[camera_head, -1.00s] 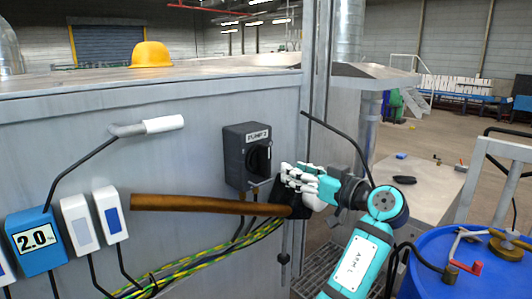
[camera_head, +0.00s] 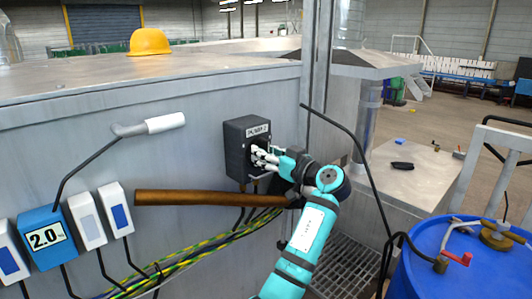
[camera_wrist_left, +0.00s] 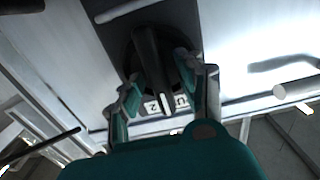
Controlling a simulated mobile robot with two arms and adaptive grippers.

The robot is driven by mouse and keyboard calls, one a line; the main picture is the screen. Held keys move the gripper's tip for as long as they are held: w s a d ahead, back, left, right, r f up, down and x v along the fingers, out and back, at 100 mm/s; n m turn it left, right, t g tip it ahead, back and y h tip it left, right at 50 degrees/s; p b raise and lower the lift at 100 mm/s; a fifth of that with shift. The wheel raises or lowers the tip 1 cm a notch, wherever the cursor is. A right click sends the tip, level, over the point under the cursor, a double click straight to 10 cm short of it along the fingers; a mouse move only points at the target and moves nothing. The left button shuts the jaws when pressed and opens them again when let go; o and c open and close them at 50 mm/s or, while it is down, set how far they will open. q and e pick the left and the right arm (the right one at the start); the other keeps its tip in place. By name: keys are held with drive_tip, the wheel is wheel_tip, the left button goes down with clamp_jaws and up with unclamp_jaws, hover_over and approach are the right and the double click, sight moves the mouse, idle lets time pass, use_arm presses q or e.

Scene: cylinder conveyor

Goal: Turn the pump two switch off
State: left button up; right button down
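The pump two switch is a dark box (camera_head: 236,150) with a "PUMP 2" label, fixed on the grey metal cabinet. Its black knob (camera_wrist_left: 151,65) shows in the left wrist view; its white mark points toward the label (camera_wrist_left: 165,104). My left gripper (camera_head: 262,157), on a teal arm, is at the front of the box and covers the knob in the head view. In the left wrist view its fingers (camera_wrist_left: 158,85) are spread, one on each side of the knob. I cannot tell whether they touch it. My right gripper is not in view.
A brown bar (camera_head: 205,198) runs below the switch, above yellow-green cables (camera_head: 215,243). A white-gripped handle (camera_head: 165,123) is on the cabinet to the left. A metal post (camera_head: 308,70) stands right of the switch. A blue drum (camera_head: 455,265) is at lower right.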

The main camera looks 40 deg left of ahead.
use_arm(q)
clamp_jaws()
